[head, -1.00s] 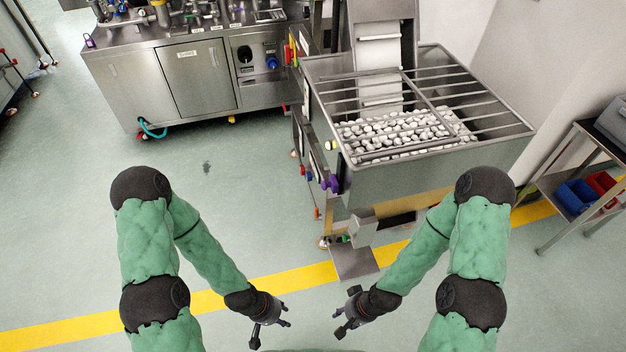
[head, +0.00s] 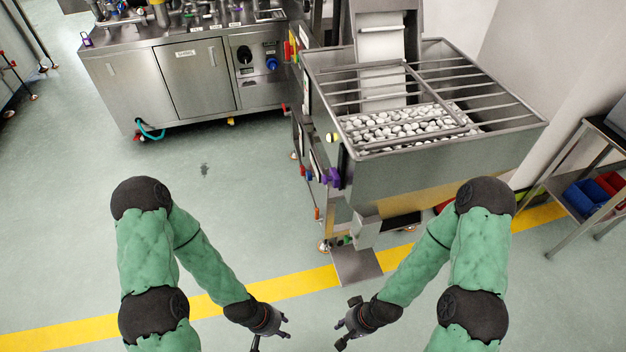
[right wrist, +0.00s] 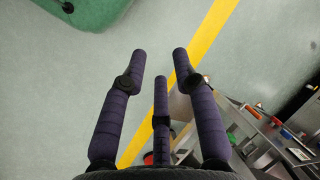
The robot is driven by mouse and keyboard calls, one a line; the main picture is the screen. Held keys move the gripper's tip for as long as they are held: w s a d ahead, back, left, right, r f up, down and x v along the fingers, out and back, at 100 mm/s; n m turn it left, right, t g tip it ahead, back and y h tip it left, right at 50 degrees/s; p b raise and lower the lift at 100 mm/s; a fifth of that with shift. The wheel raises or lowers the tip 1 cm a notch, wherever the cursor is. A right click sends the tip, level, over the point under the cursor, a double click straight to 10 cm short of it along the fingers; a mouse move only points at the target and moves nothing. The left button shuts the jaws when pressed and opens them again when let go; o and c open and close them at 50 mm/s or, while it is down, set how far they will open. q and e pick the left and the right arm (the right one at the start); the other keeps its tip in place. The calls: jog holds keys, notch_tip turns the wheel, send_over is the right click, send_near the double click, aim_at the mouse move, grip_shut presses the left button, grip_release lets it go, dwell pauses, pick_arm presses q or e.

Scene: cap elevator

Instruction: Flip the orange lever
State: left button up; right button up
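Small coloured controls line the left side of the cap elevator (head: 440,160). A small orange-red part (head: 317,214) sits low on that side, and orange parts also show at the right of the right wrist view (right wrist: 286,134). I cannot tell which one is the orange lever. My left gripper (head: 274,334) is open and empty, low in the head view, left of the machine's foot plate. My right gripper (head: 341,332) is open and empty below that plate; its spread fingers show in the right wrist view (right wrist: 159,60). Both grippers are well apart from the controls.
A purple knob (head: 332,178) sticks out at the hopper's near left corner. A steel cabinet (head: 190,80) stands at the back left. A side table with blue bins (head: 583,198) stands at the right. A yellow floor line (head: 300,283) crosses open floor.

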jog(key=shift+r, duration=0.25)
grip_shut()
notch_tip(320, 180, up, 8)
jog(key=p, duration=0.8)
jog(key=shift+f, duration=0.25)
jog(key=shift+d, duration=0.1)
